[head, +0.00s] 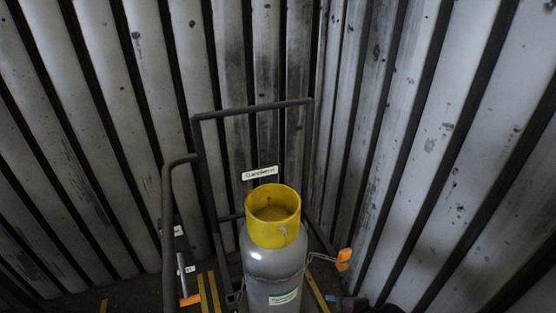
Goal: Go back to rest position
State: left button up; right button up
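Neither of my grippers shows in the head view, so I cannot see how they stand or whether they hold anything. The task line names no object. The view looks down at a grey gas cylinder (272,265) with a yellow collar (272,217) on top. The cylinder stands upright at the bottom centre, and its lower part is cut off by the picture edge.
A dark metal tube frame (198,150) stands behind and left of the cylinder. A chain with an orange piece (343,259) runs around the cylinder. A small white sign (260,173) is behind it. Corrugated metal walls (430,130) meet in a corner close behind.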

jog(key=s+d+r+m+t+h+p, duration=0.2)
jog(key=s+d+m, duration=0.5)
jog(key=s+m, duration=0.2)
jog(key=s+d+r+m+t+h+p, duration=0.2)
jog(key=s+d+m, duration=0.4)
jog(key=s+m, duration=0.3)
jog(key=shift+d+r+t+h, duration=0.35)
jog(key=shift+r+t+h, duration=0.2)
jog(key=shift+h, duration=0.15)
